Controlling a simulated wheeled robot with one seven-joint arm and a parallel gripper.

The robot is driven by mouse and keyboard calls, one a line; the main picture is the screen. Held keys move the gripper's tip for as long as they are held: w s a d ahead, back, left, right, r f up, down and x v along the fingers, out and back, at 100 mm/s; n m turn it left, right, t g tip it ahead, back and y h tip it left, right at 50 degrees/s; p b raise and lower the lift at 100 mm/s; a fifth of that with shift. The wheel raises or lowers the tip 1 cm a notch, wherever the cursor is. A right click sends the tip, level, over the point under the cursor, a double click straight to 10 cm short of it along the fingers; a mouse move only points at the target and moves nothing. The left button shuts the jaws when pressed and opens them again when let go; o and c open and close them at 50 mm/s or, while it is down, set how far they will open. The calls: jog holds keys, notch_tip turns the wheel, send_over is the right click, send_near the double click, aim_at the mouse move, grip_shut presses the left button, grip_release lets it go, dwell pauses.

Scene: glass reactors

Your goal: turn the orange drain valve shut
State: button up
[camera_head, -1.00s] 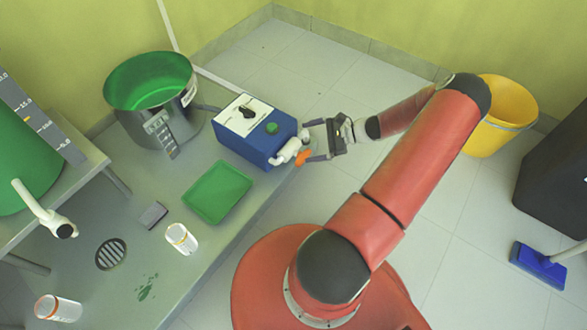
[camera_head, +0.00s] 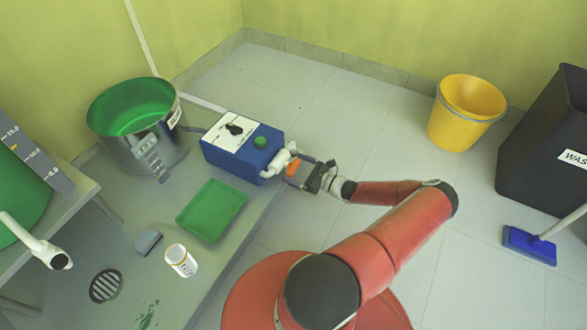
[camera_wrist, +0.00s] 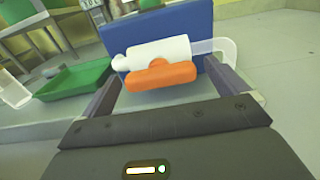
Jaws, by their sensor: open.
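The orange drain valve handle (camera_head: 293,168) sits on a white valve body (camera_head: 279,162) at the right side of a blue pump box (camera_head: 238,150). In the wrist view the orange handle (camera_wrist: 160,76) lies crosswise, roughly along the white body (camera_wrist: 158,51). My gripper (camera_head: 294,171) is open, with its fingers on either side of the handle. In the wrist view, gaps show between the handle and both fingers of my gripper (camera_wrist: 162,72).
A steel pot (camera_head: 150,140) with green inside, a green tray (camera_head: 212,211), a white jar (camera_head: 180,260) and a grey block (camera_head: 148,241) are on the grey platform. A yellow bucket (camera_head: 465,125), black bin (camera_head: 548,150) and blue mop (camera_head: 530,245) stand right. Floor between is clear.

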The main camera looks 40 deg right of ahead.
jog(key=shift+x, duration=0.75)
jog(key=c, duration=1)
